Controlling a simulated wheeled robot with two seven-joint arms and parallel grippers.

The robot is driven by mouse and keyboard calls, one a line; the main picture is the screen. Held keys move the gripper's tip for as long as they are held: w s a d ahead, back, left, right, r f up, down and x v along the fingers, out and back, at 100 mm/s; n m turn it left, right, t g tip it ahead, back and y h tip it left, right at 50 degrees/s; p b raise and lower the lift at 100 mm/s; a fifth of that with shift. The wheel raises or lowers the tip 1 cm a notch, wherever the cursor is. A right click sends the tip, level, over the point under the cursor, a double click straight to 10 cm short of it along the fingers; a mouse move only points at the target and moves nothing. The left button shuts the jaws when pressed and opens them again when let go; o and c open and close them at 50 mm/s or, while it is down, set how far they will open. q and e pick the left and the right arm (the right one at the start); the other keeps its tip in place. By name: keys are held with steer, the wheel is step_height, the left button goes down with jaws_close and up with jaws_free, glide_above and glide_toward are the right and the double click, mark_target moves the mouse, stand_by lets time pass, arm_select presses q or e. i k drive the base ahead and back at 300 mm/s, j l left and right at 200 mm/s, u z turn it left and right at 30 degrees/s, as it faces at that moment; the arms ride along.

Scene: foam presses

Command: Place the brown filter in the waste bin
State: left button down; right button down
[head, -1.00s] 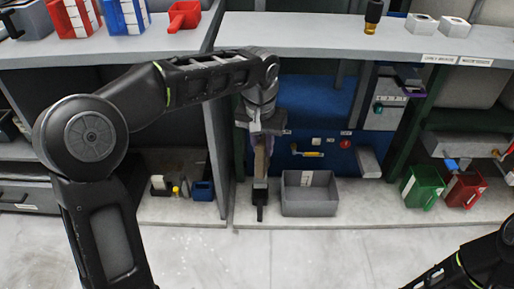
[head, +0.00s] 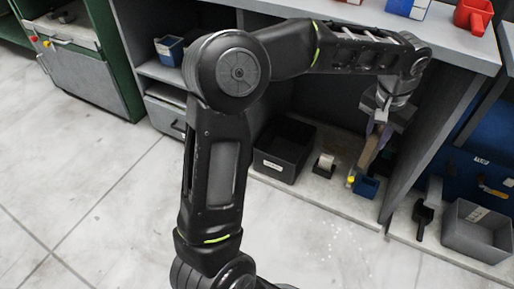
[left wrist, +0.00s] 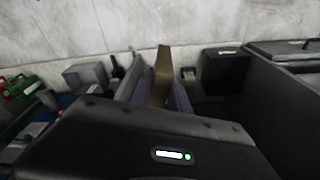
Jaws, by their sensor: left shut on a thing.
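The brown filter (head: 369,153) is a flat brown strip held upright between the purple fingers of my left gripper (head: 377,138). In the left wrist view the filter (left wrist: 162,72) sticks out beyond the fingers. My left gripper is shut on it, above the low shelf near the small blue box. A black open bin (head: 284,148) with a white label stands on the floor-level ledge, left of the gripper and apart from it. It also shows in the left wrist view (left wrist: 226,72). The label is too small to read. My right gripper is out of view.
A tape dispenser (head: 324,164) and a small blue box (head: 366,186) stand beside the black bin. A grey upright panel (head: 425,130) stands right of the gripper. A grey open bin (head: 478,230) is at lower right. The countertop (head: 330,32) overhangs the shelf.

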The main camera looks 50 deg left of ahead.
mark_target(284, 158)
steer(key=k+j, duration=0.1)
steer(key=j, duration=0.3)
steer(key=k+j, duration=0.1)
steer(key=j, duration=0.3)
steer(key=k+j, duration=0.1)
steer(key=j, duration=0.3)
steer(key=i, duration=1)
